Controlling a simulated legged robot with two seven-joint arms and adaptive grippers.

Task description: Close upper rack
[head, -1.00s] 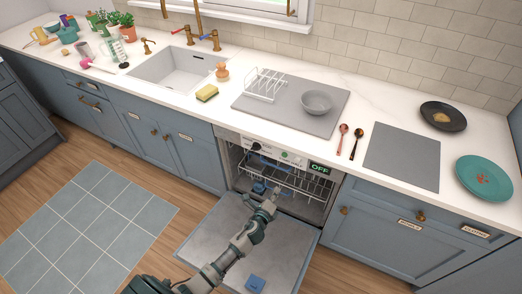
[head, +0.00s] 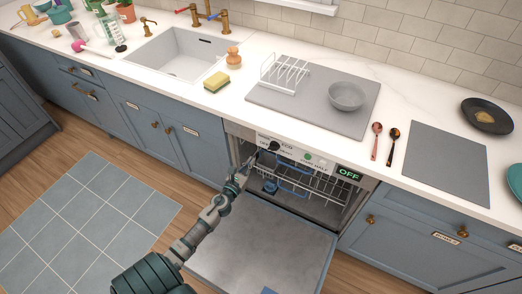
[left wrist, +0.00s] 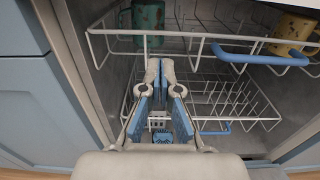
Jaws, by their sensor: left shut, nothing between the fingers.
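The dishwasher (head: 330,236) stands open with its door lowered. Its upper rack (head: 325,186) is white wire; in the left wrist view the rack (left wrist: 185,36) has a blue handle (left wrist: 260,57) on its front rail. A dark green mug (left wrist: 146,20) and a yellow mug (left wrist: 293,32) sit in it. How far the rack is out is hard to tell. My left gripper (head: 243,171) is shut and empty at the left side of the opening. In the left wrist view, its fingertips (left wrist: 160,68) appear just below the upper rack's front rail, left of the handle; contact is unclear.
The lower rack (left wrist: 240,102) with its own blue handle (left wrist: 215,131) lies beneath. The lowered door (head: 255,245) spreads out under my left arm. The counter (head: 225,112) overhangs the opening, and a blue cabinet (head: 190,155) is close on the left.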

